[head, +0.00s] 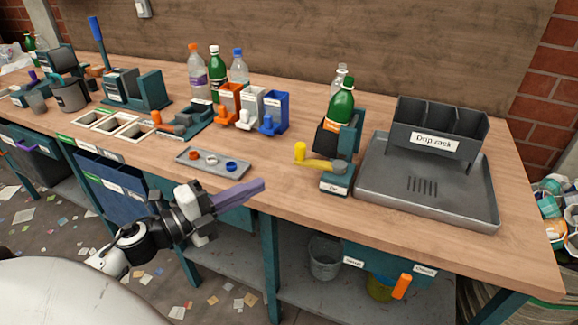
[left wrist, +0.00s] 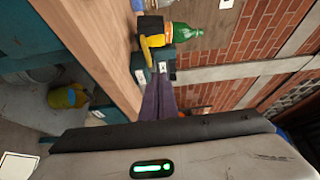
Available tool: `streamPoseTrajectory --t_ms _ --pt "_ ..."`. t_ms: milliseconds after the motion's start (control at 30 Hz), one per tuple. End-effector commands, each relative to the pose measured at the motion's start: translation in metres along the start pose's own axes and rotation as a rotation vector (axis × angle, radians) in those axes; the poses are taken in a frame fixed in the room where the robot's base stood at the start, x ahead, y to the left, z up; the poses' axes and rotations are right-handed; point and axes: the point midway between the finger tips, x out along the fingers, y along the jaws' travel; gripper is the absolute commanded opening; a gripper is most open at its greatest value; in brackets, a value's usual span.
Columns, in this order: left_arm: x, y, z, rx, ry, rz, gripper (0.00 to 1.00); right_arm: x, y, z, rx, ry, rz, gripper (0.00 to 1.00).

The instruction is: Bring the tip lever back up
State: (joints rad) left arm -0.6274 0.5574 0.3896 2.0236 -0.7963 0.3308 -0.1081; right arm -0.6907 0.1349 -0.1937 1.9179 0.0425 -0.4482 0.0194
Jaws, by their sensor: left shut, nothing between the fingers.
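The tip lever (head: 318,164) is a yellow bar with an upright yellow knob. It lies low, nearly level, pointing left from a small teal and grey labelled box (head: 336,183) near the bench's front edge. It also shows in the left wrist view (left wrist: 153,42), ahead of the fingers. Behind it a green bottle (head: 341,104) sits in a black cradle (head: 329,139), leaning slightly. My left gripper (head: 262,184) has purple fingers, shut and empty, in front of the bench edge, left of the lever and apart from it. My right gripper is not in view.
A dark drip rack (head: 438,122) and its grey tray (head: 426,206) stand right of the lever. A small tray with coloured rings (head: 213,170) lies to the left. Orange, white and blue dispensers (head: 272,112) stand behind. The bench top between ring tray and lever is clear.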

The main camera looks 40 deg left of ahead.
Motion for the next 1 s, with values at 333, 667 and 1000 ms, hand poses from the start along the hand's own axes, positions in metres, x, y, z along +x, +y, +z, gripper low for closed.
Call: streamPoseTrajectory --t_ms 333,667,1000 --pt "0.060 -0.004 0.001 0.005 0.002 -0.004 0.00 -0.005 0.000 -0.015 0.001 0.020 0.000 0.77" --pt "0.111 -0.002 0.015 0.004 -0.002 -0.001 0.00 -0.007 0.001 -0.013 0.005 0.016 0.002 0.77" --pt "0.124 0.000 0.028 0.000 0.000 0.001 0.00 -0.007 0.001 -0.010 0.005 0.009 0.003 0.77"
